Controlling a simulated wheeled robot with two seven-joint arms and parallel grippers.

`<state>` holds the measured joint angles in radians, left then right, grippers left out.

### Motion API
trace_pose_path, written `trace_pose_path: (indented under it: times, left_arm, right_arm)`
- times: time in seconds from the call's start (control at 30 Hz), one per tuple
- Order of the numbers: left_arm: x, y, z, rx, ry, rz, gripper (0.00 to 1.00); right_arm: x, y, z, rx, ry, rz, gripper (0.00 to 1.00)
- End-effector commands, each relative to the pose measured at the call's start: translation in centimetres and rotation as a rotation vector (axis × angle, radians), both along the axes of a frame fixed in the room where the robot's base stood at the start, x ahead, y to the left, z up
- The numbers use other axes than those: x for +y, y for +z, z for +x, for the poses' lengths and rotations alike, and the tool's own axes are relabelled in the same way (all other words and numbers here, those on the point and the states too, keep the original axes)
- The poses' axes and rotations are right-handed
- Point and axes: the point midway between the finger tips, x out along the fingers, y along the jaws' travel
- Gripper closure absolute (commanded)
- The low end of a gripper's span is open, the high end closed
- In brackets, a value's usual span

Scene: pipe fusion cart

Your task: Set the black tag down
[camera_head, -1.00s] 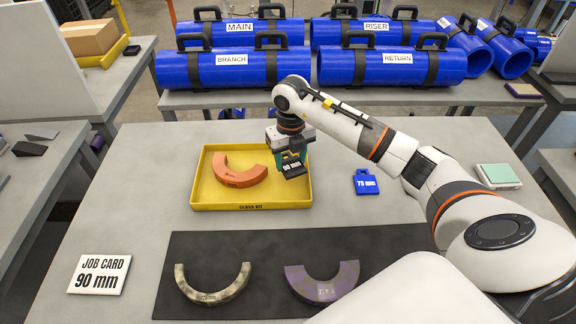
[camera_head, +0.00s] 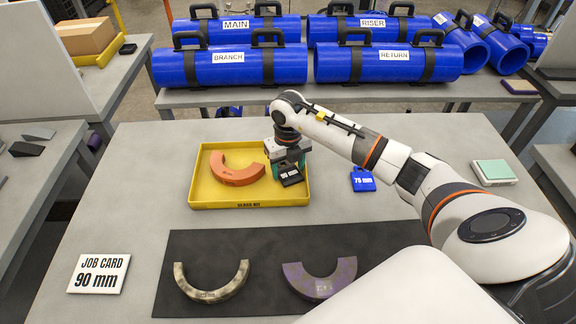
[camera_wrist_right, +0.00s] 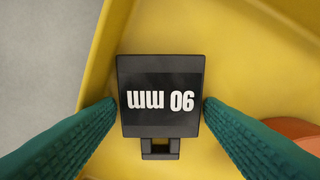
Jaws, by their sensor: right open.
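The black tag (camera_head: 291,178), marked 90 mm, is at the right end of the yellow tray (camera_head: 250,201). In the right wrist view the tag (camera_wrist_right: 160,82) is flat over the yellow floor, its handle toward the bottom of the picture. My right gripper (camera_head: 289,163) is directly over it, pointing down. In the wrist view its two green fingers (camera_wrist_right: 160,103) stand open on either side of the tag, very close to its edges. The tag appears to be at the tray floor. My left gripper is not in view.
An orange half ring (camera_head: 237,171) lies in the tray, left of the tag. A blue 75 mm tag (camera_head: 363,182) lies right of the tray. A dark mat (camera_head: 240,265) with two half rings is in front. A job card (camera_head: 98,274) reads 90 mm.

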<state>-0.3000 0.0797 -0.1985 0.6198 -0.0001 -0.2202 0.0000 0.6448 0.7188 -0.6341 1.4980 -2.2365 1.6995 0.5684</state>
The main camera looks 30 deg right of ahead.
Motion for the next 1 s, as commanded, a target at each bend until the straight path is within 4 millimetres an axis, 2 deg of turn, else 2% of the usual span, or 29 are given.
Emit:
trace_pose_path:
  times: [0.1, 0.17, 0.27, 0.5, 0.7, 0.8, 1.0]
  left_arm:
    - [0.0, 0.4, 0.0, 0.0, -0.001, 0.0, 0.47]
    - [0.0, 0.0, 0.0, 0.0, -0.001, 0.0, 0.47]
    - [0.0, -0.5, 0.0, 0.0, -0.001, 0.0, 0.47]
    - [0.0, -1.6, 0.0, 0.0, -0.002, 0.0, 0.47]
    - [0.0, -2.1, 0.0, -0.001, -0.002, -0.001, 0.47]
    - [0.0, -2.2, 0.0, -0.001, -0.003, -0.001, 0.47]
    - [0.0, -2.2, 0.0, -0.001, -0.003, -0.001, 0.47]
  right_arm:
    - [0.0, 0.6, 0.0, 0.0, 0.0, 0.001, 0.38]
    - [0.0, 1.0, 0.1, -0.003, 0.0, 0.0, 0.38]
    - [0.0, 2.7, 0.1, -0.006, 0.002, -0.001, 0.38]
    - [-0.1, 8.0, 0.1, -0.006, 0.0, -0.001, 0.38]
    - [0.0, 11.2, 0.1, -0.003, 0.0, 0.001, 0.38]
    - [0.0, 12.0, 0.1, -0.001, 0.0, 0.0, 0.38]
    - [0.0, 12.4, 0.0, 0.001, 0.0, 0.001, 0.38]
